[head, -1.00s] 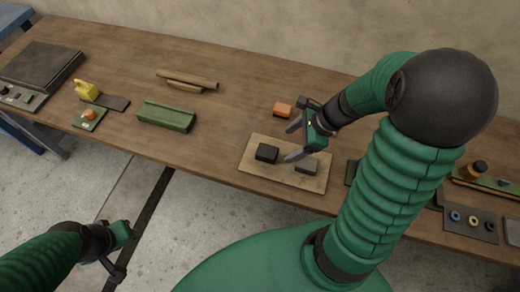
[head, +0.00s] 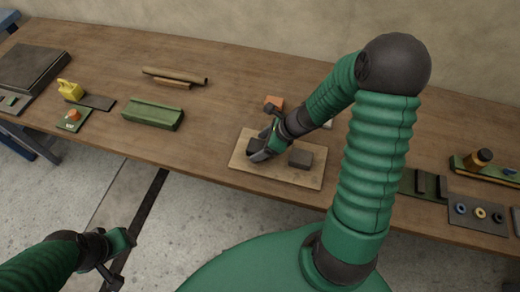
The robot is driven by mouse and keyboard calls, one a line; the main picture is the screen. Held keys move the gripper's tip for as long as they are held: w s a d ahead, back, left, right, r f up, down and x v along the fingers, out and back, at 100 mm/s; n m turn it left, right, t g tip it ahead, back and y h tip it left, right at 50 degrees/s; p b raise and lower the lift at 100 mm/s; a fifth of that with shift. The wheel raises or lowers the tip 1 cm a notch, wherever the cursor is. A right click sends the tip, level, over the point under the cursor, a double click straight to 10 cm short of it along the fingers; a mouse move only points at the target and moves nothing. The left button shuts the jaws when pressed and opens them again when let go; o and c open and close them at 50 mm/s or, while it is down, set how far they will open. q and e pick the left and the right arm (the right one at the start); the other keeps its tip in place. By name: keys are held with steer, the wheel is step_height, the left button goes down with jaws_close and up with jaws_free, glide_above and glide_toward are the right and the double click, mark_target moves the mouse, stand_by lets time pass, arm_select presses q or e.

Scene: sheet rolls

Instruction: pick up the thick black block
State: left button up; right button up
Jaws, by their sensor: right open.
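A black block (head: 255,144), the thicker and darker of two, lies on the left part of a light wooden board (head: 305,178). A grey-black block (head: 300,158) lies on the board to its right. My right gripper (head: 259,151) is open and low at the black block, with its fingers around or beside it. The gripper partly covers the block, and I cannot tell whether the fingers touch it. My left gripper (head: 121,262) is at the lower left, over the floor and away from the table. Its jaws are not clear.
An orange block (head: 272,102) stands behind my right gripper. A green trough (head: 153,114), brown rolls (head: 175,77) and a yellow object (head: 69,89) are at the left. A tray with rings (head: 478,215) and a brown bottle-like object (head: 478,158) are at the right.

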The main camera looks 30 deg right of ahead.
steer(key=shift+s+a, duration=0.1)
steer(key=shift+a, duration=0.5)
steer(key=c, duration=0.8)
steer(key=shift+d, duration=0.3)
steer(key=c, duration=0.7)
steer(key=shift+c, duration=0.6)
steer(key=shift+a+r, duration=0.1)
